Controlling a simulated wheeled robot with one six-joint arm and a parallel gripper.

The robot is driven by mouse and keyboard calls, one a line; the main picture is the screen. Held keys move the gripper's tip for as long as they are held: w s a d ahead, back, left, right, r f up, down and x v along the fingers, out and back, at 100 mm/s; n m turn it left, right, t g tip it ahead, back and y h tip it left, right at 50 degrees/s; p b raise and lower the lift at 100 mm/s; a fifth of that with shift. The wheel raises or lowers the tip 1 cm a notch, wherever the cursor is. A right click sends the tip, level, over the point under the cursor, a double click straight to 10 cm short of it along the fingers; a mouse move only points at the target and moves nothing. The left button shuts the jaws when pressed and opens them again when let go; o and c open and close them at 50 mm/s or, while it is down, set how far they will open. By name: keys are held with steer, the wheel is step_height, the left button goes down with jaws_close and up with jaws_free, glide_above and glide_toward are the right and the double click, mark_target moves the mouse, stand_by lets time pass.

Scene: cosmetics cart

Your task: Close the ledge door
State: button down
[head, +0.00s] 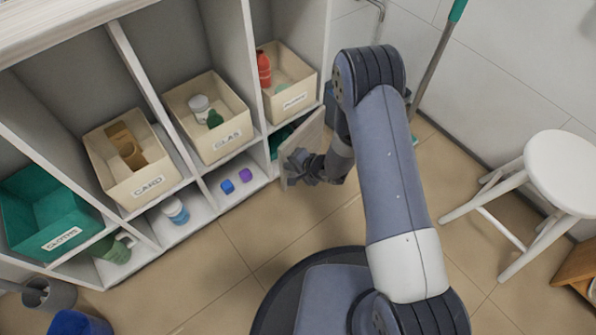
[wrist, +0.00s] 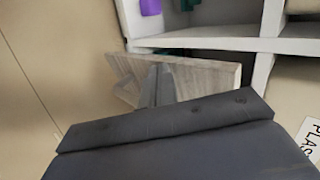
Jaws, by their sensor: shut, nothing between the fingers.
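The ledge door (head: 306,138) is a pale wooden panel at the lower right compartment of the shelf unit. It stands open, sticking out toward the floor, with the dark compartment partly visible behind it. In the wrist view the door (wrist: 208,77) crosses the middle, with a handle-like wooden piece at its left end. My gripper (head: 290,168) is beside the door's outer part, shut and empty. In the wrist view its fingers (wrist: 155,84) overlap the door; I cannot tell whether they touch it. My wrist hides part of the door.
The shelf unit holds labelled bins, including a beige one (head: 222,143) above the ledge. A blue block (head: 227,187) and a purple block (head: 246,174) lie in the compartment left of the door. A white stool (head: 560,172) stands right. Tiled floor (head: 215,262) in front is clear.

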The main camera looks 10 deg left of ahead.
stand_by(0.3)
steer(key=shift+w+a+r+p, duration=0.1)
steer(key=shift+w+a+p, duration=0.35)
steer(key=shift+a, duration=0.45)
steer(key=shift+w+a+p, duration=0.4)
steer(key=shift+a, duration=0.5)
steer(key=shift+w+a+r+p, duration=0.1)
steer(key=shift+w+a+p, duration=0.35)
steer(key=shift+a, duration=0.45)
steer(key=shift+s, duration=0.1)
